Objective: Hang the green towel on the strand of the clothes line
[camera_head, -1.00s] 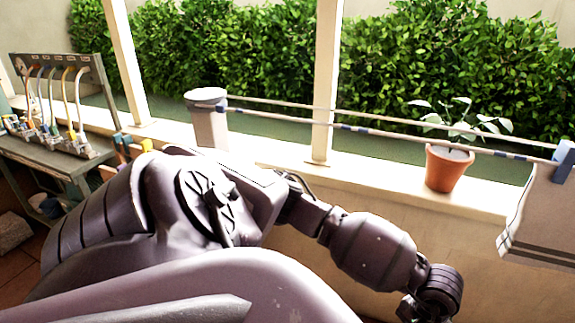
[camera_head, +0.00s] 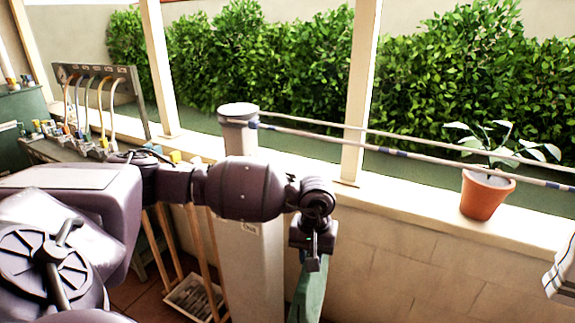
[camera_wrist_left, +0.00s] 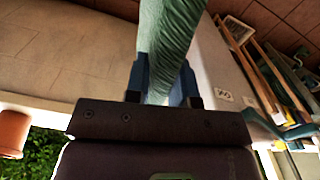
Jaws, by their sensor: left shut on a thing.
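My left gripper (camera_head: 312,262) comes in from the left and points down, shut on the green towel (camera_head: 308,295). The towel hangs below it and runs out of the bottom of the head view. In the left wrist view the towel (camera_wrist_left: 168,40) is pinched between the two fingers of my left gripper (camera_wrist_left: 160,88). The clothes line strand (camera_head: 330,137) runs from the post at the left to the right, above and behind my gripper. The towel is apart from the strand. A second strand runs behind it. My right gripper is not in view.
A white post (camera_head: 238,113) holds the line's left end. A potted plant (camera_head: 487,194) stands on the ledge behind the line at the right. A bench with hoses (camera_head: 100,100) is at the far left. Wooden handles and a crate (camera_head: 192,296) stand near the post.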

